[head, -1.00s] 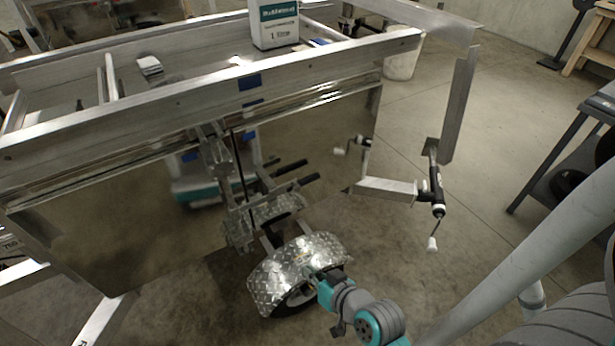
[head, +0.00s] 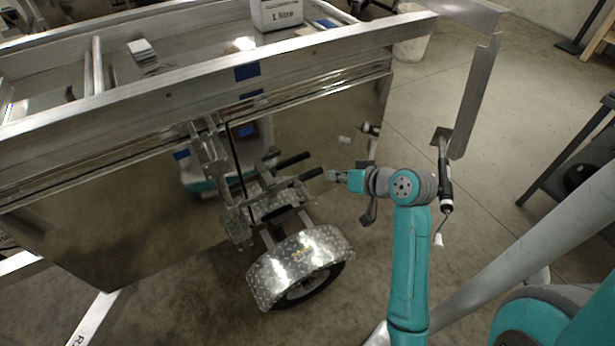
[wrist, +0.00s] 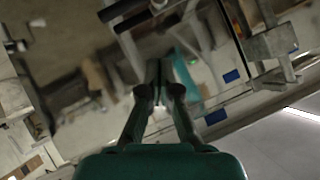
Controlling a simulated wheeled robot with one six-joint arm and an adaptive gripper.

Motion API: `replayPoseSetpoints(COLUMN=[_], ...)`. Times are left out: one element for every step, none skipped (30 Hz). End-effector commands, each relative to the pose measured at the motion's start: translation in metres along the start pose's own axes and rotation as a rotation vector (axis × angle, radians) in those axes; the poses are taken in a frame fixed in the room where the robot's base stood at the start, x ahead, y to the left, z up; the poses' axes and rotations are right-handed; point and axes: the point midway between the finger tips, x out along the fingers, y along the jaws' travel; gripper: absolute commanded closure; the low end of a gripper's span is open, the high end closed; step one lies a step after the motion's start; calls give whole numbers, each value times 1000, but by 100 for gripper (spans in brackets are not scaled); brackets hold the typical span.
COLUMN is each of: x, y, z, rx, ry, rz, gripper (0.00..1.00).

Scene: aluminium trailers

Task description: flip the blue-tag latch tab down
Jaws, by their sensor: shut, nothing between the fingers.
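A blue tag (head: 247,71) is on the top rail of the aluminium trailer, with a second blue patch (head: 250,94) just below it. Metal latch-like hardware (head: 208,148) hangs on the trailer side, left of the tags. I cannot tell which part of it is the tab, or whether it is up or down. In the wrist view, metal hardware (wrist: 270,45) and a blue patch (wrist: 231,76) lie right of the fingers. My gripper (head: 331,175) is shut and empty, in front of the side panel, right of the hardware and apart from it.
Two black-ended bars (head: 293,160) stick out left of my gripper. A diamond-plate fender (head: 300,262) over a wheel is below. A crank jack (head: 444,190) stands close to the right of my arm. The shiny side panel (head: 110,220) reflects its surroundings. A white container (head: 277,14) stands on the trailer.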

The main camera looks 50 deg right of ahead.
Motion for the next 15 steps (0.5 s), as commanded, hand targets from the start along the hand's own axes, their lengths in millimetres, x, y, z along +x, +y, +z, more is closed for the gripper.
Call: replayPoseSetpoints(x=[0, 0, 0, 0, 0, 0, 0, 0, 0, 0, 0, 2, 3, 5, 9], y=[1, 1, 1, 1, 1, 0, 0, 0, 0, 0, 0, 0, 0, 0, 0], z=[-1, -1, -1, -1, -1, -1, -1, -1, -1, -1, -1, -1, -1, -1, 0], rx=[0, -1, -1, -1, -1, -1, -1, -1, -1, -1, -1, -1, -1, -1, -1], ry=[-1, -1, -2, -2, -2, -2, -2, -1, -1, -1, -1, -2, -2, -2, -3], rz=[0, -1, -1, -1, -1, -1, -1, -1, -1, -1, -1, -1, -2, -2, -3], gripper=[100, 100, 100, 100, 100, 100, 100, 100, 100, 100, 100, 100, 100, 100, 100])
